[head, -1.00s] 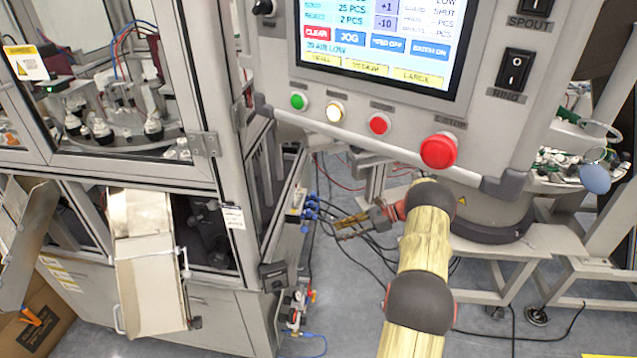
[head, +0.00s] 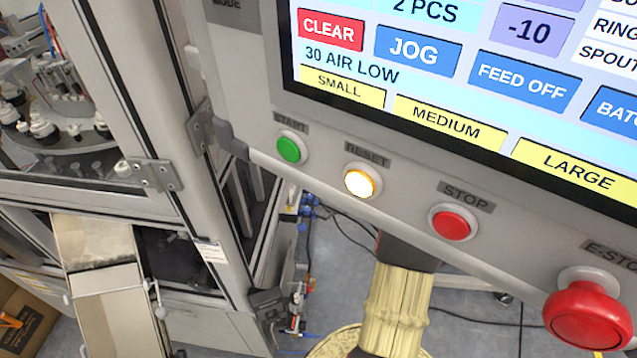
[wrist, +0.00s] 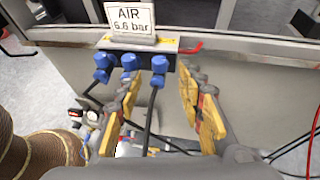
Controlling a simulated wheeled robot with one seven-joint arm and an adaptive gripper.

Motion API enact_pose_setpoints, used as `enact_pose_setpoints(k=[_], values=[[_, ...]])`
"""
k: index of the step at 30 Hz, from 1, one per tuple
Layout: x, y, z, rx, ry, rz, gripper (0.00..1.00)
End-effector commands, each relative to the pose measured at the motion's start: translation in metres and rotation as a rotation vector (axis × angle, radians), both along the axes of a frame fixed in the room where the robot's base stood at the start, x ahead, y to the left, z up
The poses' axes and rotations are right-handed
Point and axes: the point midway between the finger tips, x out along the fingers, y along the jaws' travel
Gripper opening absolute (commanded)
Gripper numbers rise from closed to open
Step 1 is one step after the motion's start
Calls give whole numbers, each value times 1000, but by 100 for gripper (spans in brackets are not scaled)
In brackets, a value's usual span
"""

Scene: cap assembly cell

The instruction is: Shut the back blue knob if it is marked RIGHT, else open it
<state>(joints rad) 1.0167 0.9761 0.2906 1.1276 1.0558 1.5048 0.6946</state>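Blue knobs sit in a row on a metal bracket (wrist: 168,47) in the wrist view: a left one (wrist: 102,66), a middle one (wrist: 129,66) and a right one (wrist: 158,72). I cannot tell which is the back one, and I read no RIGHT mark on any. My gripper (wrist: 161,78) is open, its yellow-padded fingers apart, with the right knob roughly between the tips in the picture; I see no clear contact. In the head view the blue knobs (head: 306,212) are tiny and partly hidden; my gripper is hidden behind the control panel.
Dark hoses hang below the knobs. The control panel (head: 233,98), with its red E-stop (head: 588,315), fills the right of the head view. A metal chute (head: 110,300) is at left.

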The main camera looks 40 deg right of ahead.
Motion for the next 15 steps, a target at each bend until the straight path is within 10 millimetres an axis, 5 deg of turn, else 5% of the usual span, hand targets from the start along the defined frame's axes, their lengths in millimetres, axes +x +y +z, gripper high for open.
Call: enact_pose_setpoints(k=[9,15], values=[[27,36,-20,0,0,3,38],[33,43,-23,0,0,0,38]])
